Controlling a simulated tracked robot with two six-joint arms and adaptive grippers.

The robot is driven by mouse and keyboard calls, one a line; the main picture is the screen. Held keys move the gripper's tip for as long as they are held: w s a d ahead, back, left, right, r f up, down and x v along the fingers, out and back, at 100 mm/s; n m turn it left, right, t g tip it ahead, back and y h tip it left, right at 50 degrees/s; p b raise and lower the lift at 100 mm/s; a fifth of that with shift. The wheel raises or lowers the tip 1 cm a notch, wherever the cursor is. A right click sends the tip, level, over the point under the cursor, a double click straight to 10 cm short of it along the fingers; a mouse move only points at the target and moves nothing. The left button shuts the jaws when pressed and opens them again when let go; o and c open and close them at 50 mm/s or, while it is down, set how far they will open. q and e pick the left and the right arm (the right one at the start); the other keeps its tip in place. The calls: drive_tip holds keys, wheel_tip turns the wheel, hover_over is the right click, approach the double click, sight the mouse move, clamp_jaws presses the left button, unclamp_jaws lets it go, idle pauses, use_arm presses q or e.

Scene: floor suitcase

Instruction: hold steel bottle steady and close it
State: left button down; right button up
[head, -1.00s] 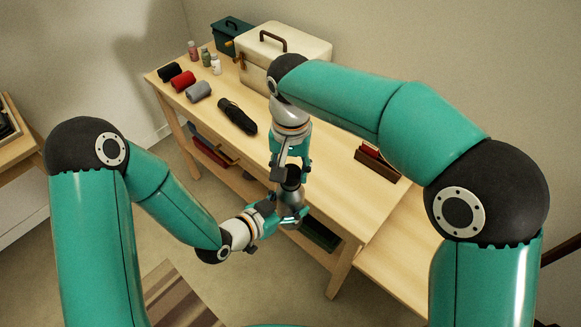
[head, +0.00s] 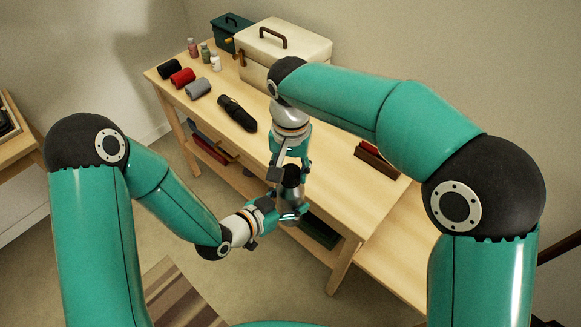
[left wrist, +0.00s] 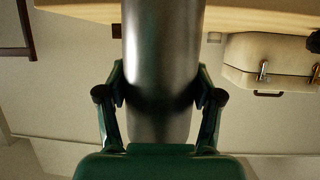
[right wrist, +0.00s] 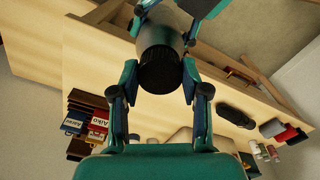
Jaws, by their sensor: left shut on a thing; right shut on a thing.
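The steel bottle (head: 292,196) is upright in front of the bench edge, held off the floor between my two grippers. My left gripper (head: 285,212) is shut around its silver body; the body also fills the middle of the left wrist view (left wrist: 162,60). My right gripper (head: 289,170) comes from above and is shut on the bottle's black lid (right wrist: 160,68). The lid sits at the top of the steel body (right wrist: 158,36). The seam between lid and body is too small to judge how tight it is.
The wooden bench (head: 325,190) is close behind the bottle. On it are a black umbrella (head: 237,113), rolled cloths (head: 182,78), small bottles (head: 205,54), a cream case (head: 283,42) and a teal box (head: 232,28). Its lower shelf carries more items. Floor is open at left.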

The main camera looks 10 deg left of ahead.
drive_tip(key=m, duration=0.5)
drive_tip(key=shift+a, duration=0.1)
drive_tip(key=m, duration=0.6)
drive_tip(key=shift+m, duration=0.4)
drive_tip(key=m, duration=0.4)
drive_tip(key=shift+w, duration=0.1)
drive_tip(key=m, duration=0.6)
drive_tip(key=shift+w, duration=0.1)
drive_tip(key=o, duration=0.7)
